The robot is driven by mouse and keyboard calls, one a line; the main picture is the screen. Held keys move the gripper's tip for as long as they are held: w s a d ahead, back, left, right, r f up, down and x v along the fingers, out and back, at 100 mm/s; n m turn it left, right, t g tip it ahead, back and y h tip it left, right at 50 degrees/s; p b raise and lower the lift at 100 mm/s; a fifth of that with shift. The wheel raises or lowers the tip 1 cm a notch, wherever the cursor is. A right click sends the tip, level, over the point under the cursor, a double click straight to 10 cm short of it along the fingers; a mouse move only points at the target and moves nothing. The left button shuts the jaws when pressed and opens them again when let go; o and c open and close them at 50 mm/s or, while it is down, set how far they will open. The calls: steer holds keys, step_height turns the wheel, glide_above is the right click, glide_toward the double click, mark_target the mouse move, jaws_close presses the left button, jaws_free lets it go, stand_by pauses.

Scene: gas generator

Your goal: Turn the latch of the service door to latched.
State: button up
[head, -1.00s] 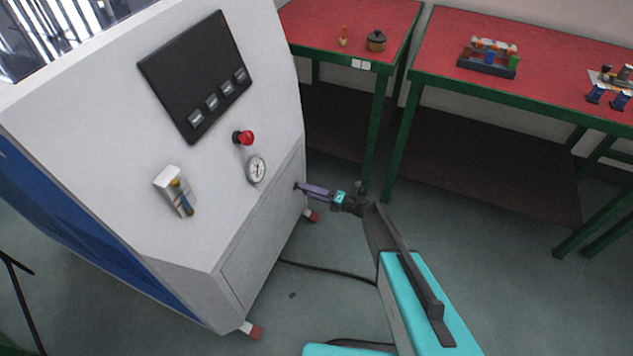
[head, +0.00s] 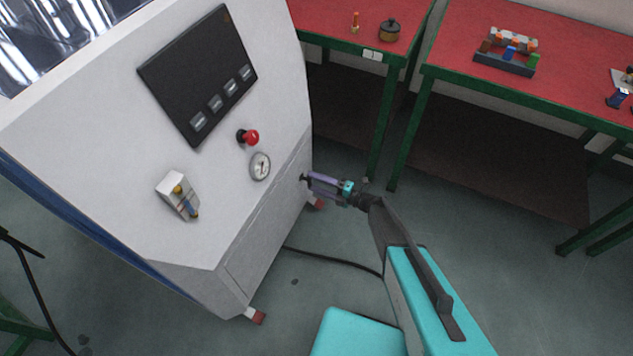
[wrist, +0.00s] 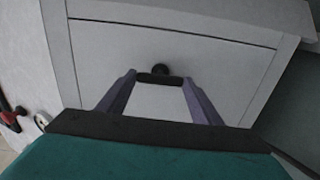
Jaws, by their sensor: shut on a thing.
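The service door (wrist: 205,70) is a flat grey panel low on the white generator; it also shows in the head view (head: 268,232). It looks closed in its frame. Its latch (wrist: 160,77) is a black crossbar with a round hub behind it. In the wrist view the bar lies level, roughly along the door's upper edge. My gripper (wrist: 160,80) has its two purple fingers at either end of the bar, shut on it. In the head view my gripper (head: 307,179) is at the right part of the door, and its fingers partly hide the latch.
Above the door are a round gauge (head: 260,166), a red knob (head: 249,137), a small switch box (head: 178,195) and a black panel (head: 197,75). Red-topped tables (head: 560,80) stand behind. A cable (head: 335,260) lies on the floor.

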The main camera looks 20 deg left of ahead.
steer(key=shift+w+d, duration=0.1)
steer(key=shift+d, duration=0.05)
steer(key=o, duration=1.3)
steer(key=shift+o, duration=1.1)
steer(key=shift+a, duration=0.25)
steer(key=s+d+b, duration=0.1)
steer(key=d, duration=1.2)
steer(key=shift+s+d, duration=0.25)
steer(key=shift+d, duration=0.15)
